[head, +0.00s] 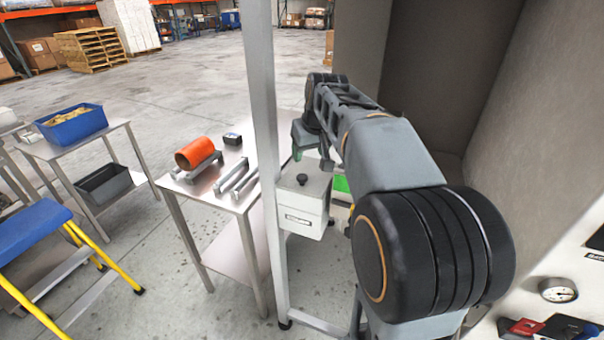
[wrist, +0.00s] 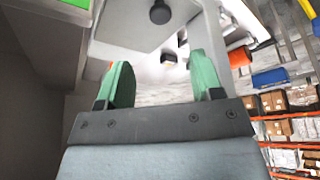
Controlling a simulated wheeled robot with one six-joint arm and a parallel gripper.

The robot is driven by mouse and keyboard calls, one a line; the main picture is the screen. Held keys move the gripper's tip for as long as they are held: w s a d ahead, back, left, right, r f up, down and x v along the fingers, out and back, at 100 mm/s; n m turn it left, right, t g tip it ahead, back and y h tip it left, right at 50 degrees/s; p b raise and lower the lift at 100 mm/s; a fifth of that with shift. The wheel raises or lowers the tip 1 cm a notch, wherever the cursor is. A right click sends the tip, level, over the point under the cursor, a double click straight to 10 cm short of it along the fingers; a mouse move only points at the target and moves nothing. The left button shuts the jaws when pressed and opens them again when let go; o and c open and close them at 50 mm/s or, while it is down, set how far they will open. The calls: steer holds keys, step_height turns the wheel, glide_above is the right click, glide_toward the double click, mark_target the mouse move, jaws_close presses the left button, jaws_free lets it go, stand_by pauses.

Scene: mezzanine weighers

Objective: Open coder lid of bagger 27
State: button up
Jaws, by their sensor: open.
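The coder is a light grey box (head: 305,212) with a small dark label on its front, fixed beside a metal upright in the head view. Its lid (head: 312,184) lies flat on top, apparently closed, with a black round knob (head: 302,179). In the wrist view the lid (wrist: 128,25) and its knob (wrist: 159,12) show at the top edge, beyond my fingertips. My gripper (wrist: 162,75) has two green fingers, spread apart with nothing between them. In the head view my arm hides most of the gripper, just behind and above the box. The label is too small to read.
A metal upright (head: 262,110) stands close left of the box. A steel table (head: 218,196) holds an orange roll (head: 195,153) and metal brackets. A blue step stool (head: 32,232) stands at lower left. A grey wall (head: 535,130) rises at right. Open floor lies behind.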

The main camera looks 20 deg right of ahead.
mark_target(302, 176)
steer(key=x, duration=1.1)
steer(key=shift+w+p, duration=0.1)
steer(key=shift+p, duration=0.2)
jaws_close()
